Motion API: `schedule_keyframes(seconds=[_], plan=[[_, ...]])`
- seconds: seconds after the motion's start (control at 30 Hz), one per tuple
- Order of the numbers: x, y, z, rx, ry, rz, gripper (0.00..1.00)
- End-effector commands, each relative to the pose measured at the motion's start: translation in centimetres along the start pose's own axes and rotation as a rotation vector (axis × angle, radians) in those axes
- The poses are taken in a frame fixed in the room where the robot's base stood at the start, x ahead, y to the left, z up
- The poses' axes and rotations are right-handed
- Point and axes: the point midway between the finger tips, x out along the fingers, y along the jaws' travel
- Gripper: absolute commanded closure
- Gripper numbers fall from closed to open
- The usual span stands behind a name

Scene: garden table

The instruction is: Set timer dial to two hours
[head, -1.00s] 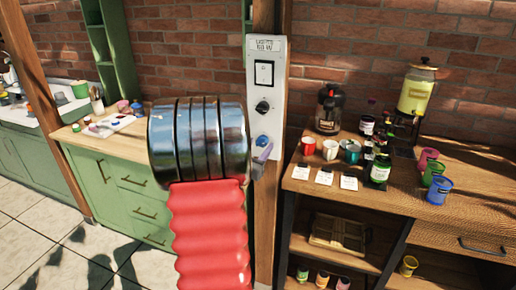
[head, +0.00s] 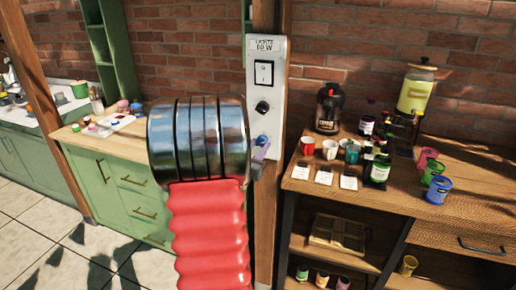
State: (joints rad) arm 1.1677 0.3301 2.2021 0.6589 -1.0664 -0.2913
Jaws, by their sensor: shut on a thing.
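A white control panel (head: 280,73) is fixed upright to a wooden post. It carries a label (head: 264,46) at the top, a rocker switch (head: 264,73), a black dial (head: 262,107) and, lowest, a blue dial (head: 262,141). My gripper (head: 261,154) is at the blue dial, shut on it as far as I can see. My own arm, with a metal ringed part and a red sleeve, hides most of the gripper. Which dial is the timer, and any scale marks, are too small to read.
A wooden shelf unit (head: 460,215) on the right bears mugs, bottles, cups, a black urn (head: 328,108) and a drink dispenser (head: 416,90). A green cabinet (head: 135,205) with paints stands on the left. The tiled floor (head: 40,245) at the lower left is clear.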

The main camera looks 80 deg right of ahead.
Motion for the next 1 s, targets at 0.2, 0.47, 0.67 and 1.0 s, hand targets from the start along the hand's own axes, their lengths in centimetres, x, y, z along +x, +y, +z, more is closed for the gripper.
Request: schedule_keyframes(seconds=[0.2,0.47,0.67,1.0], plan=[[0.16,-0.09,-0.02,0.005,-0.001,-0.001,0.91],[0.19,-0.11,-0.03,0.015,-0.001,-0.002,0.91],[0.19,-0.12,-0.05,0.027,-0.002,-0.002,0.91],[0.19,-0.14,-0.08,0.061,-0.004,-0.002,0.91]])
